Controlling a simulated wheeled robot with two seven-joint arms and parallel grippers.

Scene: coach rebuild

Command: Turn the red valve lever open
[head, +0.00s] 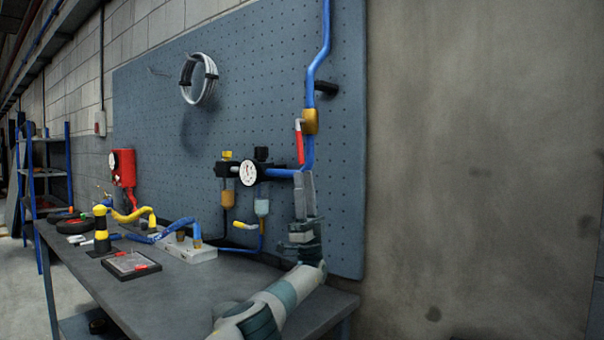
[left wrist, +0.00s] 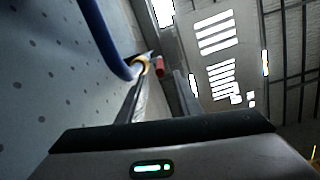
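The red valve lever (head: 299,142) hangs down, nearly upright, beside the blue pipe from the brass valve body (head: 311,121) on the pegboard. My left gripper (head: 304,176) points upward, with its fingertips below the lever's lower end in the head view. In the left wrist view the two fingers of my left gripper (left wrist: 160,88) stand apart with nothing held between them. The lever's red end (left wrist: 160,67) shows beyond the fingertips, near the gap, with the blue pipe to its left. I see no contact with the lever. My right gripper is out of view.
A round gauge (head: 249,173) and filter units sit left of the gripper. A black peg (head: 326,88) sticks out above the valve. The workbench (head: 190,290) below carries a tray (head: 131,265), a yellow-black post (head: 101,229) and hoses. A bare wall (head: 480,170) is at right.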

